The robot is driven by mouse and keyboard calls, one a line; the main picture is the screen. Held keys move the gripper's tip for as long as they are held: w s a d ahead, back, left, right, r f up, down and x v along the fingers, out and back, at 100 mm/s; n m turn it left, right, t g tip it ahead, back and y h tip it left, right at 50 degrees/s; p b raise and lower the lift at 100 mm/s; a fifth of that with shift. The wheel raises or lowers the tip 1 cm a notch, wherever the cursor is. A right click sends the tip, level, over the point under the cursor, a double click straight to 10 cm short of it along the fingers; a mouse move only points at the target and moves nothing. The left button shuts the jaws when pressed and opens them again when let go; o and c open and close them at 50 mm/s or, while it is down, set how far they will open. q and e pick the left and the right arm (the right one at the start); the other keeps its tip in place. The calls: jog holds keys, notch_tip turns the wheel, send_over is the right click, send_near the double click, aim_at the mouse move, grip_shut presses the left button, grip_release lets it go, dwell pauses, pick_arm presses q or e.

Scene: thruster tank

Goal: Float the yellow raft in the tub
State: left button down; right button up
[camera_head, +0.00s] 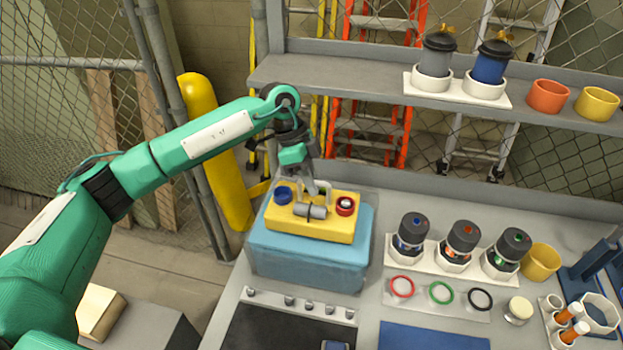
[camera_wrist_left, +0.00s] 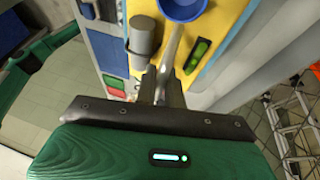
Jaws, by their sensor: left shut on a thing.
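The yellow raft (camera_head: 290,223) is a flat block bearing a blue cup, a red ring-shaped fitting and a grey cylinder. It lies level over the tub (camera_head: 308,268), a clear-walled tank of blue water. I cannot tell whether its underside touches the water. In the left wrist view, the jaws (camera_wrist_left: 168,78) are close together beside the grey cylinder, with the raft's yellow top (camera_wrist_left: 228,22) and a green level beyond. My right gripper is not in view.
Three dark canisters (camera_head: 462,240) stand in a white rack right of the tub, with coloured rings (camera_head: 441,292) in front. A yellow cup (camera_head: 541,262) and a tube holder (camera_head: 567,325) are farther right. A grey shelf (camera_head: 350,75) runs behind, above the bench.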

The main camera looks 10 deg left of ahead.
aim_at(311, 202)
pick_arm(q)
jog(key=shift+f+b, duration=0.85)
jog(key=shift+f, duration=1.2)
jog(key=c, duration=1.4)
grip_release()
